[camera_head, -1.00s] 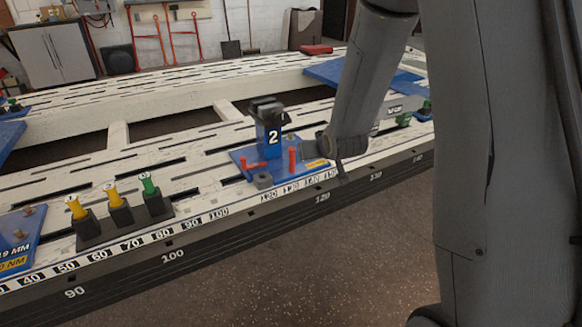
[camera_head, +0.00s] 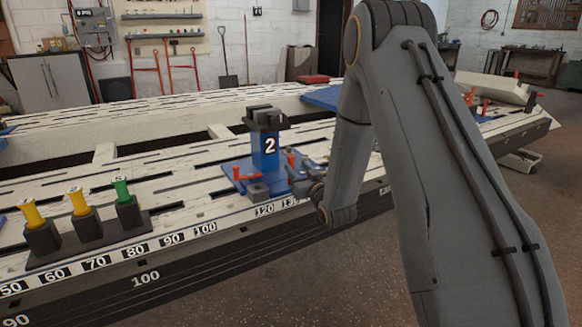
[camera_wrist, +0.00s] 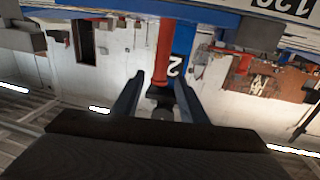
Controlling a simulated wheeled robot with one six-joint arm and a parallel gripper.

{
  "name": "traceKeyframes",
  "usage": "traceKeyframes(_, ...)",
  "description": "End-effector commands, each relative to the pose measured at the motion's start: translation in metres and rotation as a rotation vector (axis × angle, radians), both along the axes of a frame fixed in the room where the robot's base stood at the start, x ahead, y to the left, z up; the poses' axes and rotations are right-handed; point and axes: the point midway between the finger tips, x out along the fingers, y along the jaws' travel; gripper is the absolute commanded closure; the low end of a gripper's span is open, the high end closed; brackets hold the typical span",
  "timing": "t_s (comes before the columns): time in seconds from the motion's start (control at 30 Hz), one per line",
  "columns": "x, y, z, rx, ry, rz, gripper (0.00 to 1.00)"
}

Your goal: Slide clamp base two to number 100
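Clamp base two is a blue base plate with a blue post marked 2 (camera_head: 266,150) and a dark clamp head on top. It sits on the white slotted bench rail, beside the scale labels 120 and 130. The label 100 (camera_head: 205,228) lies to its left on the front edge strip. Contact cannot be told. My arm partly hides the gripper in the head view.
Several dark blocks with yellow and green tops (camera_head: 85,222) stand on the rail left of the base, near labels 60 to 80. The rail between them and the base looks clear. Another blue plate (camera_head: 322,97) lies on the far rail.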

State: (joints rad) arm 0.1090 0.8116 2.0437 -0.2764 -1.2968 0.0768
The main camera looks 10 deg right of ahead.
Motion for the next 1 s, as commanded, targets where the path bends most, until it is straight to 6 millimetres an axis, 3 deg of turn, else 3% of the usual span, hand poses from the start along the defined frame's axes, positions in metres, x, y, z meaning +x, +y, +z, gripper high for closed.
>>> traceKeyframes(0.2,0.035,0.006,-0.001,0.000,-0.002,0.000,0.61)
traceKeyframes(0.4,0.057,0.009,-0.001,0.000,0.000,0.000,0.61)
traceKeyframes(0.77,0.063,0.010,0.000,0.000,0.002,0.000,0.61)
traceKeyframes(1.0,0.063,0.010,0.000,0.000,0.002,-0.001,0.98)
